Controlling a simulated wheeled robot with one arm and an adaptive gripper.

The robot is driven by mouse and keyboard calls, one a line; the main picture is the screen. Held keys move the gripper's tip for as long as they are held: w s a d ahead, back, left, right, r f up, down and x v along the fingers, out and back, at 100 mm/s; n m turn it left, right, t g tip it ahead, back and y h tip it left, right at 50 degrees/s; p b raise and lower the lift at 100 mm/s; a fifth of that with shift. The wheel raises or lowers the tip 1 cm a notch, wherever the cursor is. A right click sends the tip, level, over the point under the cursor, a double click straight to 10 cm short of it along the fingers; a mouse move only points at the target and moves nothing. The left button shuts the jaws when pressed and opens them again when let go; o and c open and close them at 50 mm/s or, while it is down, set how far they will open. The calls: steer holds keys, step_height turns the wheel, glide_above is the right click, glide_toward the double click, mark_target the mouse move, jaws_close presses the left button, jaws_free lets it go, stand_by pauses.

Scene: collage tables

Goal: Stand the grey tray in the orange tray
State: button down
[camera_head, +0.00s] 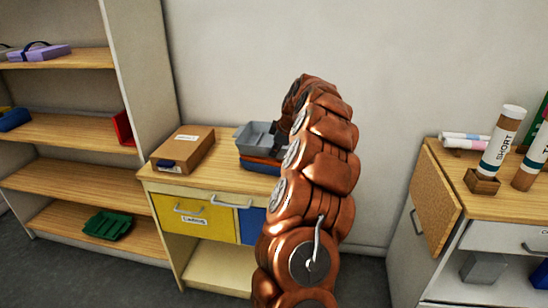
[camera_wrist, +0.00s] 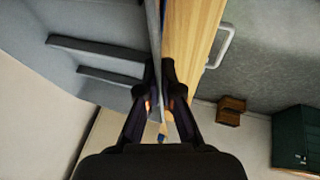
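The grey tray (camera_head: 256,136) shows in the head view on the small table, left of my arm, with its divided inside facing up. An orange tray (camera_head: 262,159) shows as a thin strip directly below it, above a blue one. I cannot tell whether the grey tray rests in the orange tray or is held just over it. In the wrist view the grey tray (camera_wrist: 75,25) fills the upper left. My gripper (camera_wrist: 160,66) has its fingers close on either side of the tray's thin wall, gripping it.
A blue tray (camera_head: 259,168) lies under the orange one. A brown cardboard box (camera_head: 183,149) stands left of the trays on the tabletop. A shelf unit (camera_head: 70,129) is at the left. A second table (camera_head: 498,203) with tubes is at the right. The wall is close behind.

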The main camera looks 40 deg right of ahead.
steer(key=shift+s+f+p, duration=0.15)
steer(key=shift+f+p, duration=0.55)
steer(key=shift+f, duration=1.2)
steer(key=c, duration=1.6)
jaws_free()
steer(key=shift+s+a+f, duration=0.1)
steer(key=shift+c, duration=0.2)
steer(key=o, duration=0.3)
steer(key=shift+f, duration=0.15)
steer(key=shift+w+r, duration=0.2)
steer(key=shift+r, duration=0.1)
